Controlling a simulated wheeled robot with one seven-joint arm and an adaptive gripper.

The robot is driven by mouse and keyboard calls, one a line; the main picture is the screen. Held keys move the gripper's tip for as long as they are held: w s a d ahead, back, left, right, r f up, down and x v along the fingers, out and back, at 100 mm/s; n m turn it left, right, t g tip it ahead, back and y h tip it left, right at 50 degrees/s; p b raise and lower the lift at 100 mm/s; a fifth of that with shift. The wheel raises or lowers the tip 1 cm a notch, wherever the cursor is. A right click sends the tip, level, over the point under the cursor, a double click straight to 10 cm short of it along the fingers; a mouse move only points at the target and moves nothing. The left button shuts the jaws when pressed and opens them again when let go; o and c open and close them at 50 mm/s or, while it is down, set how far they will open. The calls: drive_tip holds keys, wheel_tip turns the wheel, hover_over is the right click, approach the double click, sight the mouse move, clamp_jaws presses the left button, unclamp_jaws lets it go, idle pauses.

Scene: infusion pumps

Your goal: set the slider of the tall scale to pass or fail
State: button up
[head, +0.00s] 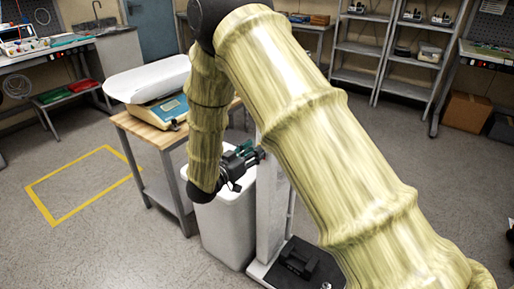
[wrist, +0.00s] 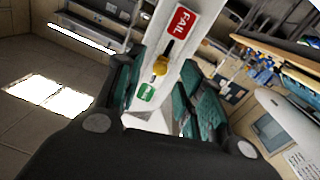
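The tall scale's white column (head: 271,205) stands just right of the bin in the head view, partly behind my arm. The wrist view shows its upper part with a red FAIL label (wrist: 181,22), a green label (wrist: 146,93) too small to read, and a dark slot between them. The slider's yellow knob (wrist: 160,66) sits in the slot, somewhat closer to the green label. My gripper (head: 257,156) is at the column; in the wrist view its teal fingers (wrist: 162,82) are spread apart, one to each side of the labelled strip. I cannot tell whether they touch it.
A white bin (head: 228,232) stands left of the column, below my gripper. A wooden-topped table (head: 143,128) carries a baby scale (head: 150,85). The scale's dark base plate (head: 303,264) lies on the floor. Shelves (head: 357,48) stand at the back; the floor at left is clear.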

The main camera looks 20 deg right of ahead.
drive_tip(key=shift+x, duration=1.2)
clamp_jaws()
